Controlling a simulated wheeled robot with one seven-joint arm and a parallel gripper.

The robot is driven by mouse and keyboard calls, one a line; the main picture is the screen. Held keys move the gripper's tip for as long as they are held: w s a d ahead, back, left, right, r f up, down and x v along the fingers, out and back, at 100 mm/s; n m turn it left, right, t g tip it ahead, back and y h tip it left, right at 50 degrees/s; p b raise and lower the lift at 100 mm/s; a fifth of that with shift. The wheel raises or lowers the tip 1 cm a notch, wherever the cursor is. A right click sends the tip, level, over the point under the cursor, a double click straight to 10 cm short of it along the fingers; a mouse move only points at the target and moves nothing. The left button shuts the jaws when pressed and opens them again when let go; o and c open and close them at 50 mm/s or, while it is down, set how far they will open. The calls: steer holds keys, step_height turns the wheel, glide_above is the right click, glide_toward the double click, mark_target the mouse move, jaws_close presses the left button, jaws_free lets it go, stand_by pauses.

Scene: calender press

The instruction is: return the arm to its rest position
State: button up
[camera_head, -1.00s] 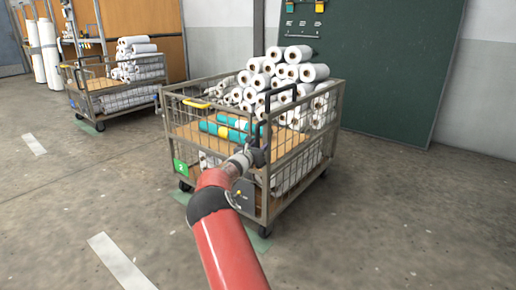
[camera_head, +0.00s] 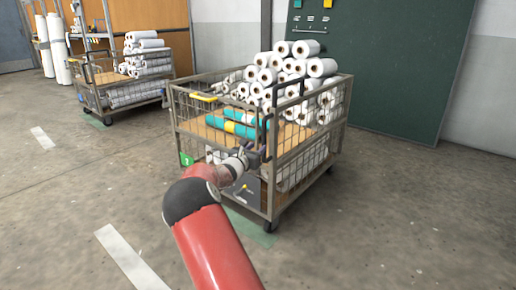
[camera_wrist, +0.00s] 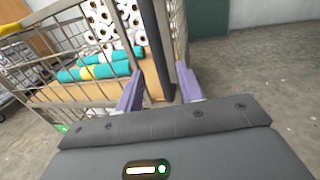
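My red arm (camera_head: 215,245) reaches forward from the bottom of the head view to the near side of a wire cart (camera_head: 275,205). My gripper (camera_head: 258,155) is by the cart's near corner, in front of its mesh side. In the wrist view the two purple fingers of my gripper (camera_wrist: 160,90) stand apart with nothing held between them. The cart's dark upright handle bar (camera_wrist: 160,45) shows just beyond the fingers. I cannot tell whether they touch it.
The cart holds white rolls (camera_head: 285,75) and teal rolls with yellow bands (camera_head: 235,122). A second cart (camera_head: 125,90) stands at the back left. A green board (camera_head: 400,70) leans on the wall behind. The floor right of the cart is clear.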

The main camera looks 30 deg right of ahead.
stand_by(0.4)
steer(key=s+a+r+m+g+y+p, duration=0.1)
steer(key=s+a+r+m+g+y, duration=0.2)
steer(key=s+m, duration=0.6)
steer(key=s+a+r+m+g+y+p, duration=0.15)
steer(key=s+r+m, duration=0.35)
steer(key=s, duration=0.6)
steer(key=s+a+m+y+p, duration=0.2)
steer(key=s+a+m+y, duration=0.8)
steer(key=s+a, duration=1.6)
steer(key=shift+s+a+t+y, duration=0.2)
steer(key=shift+a+t+y, duration=0.25)
steer(key=shift+a, duration=0.05)
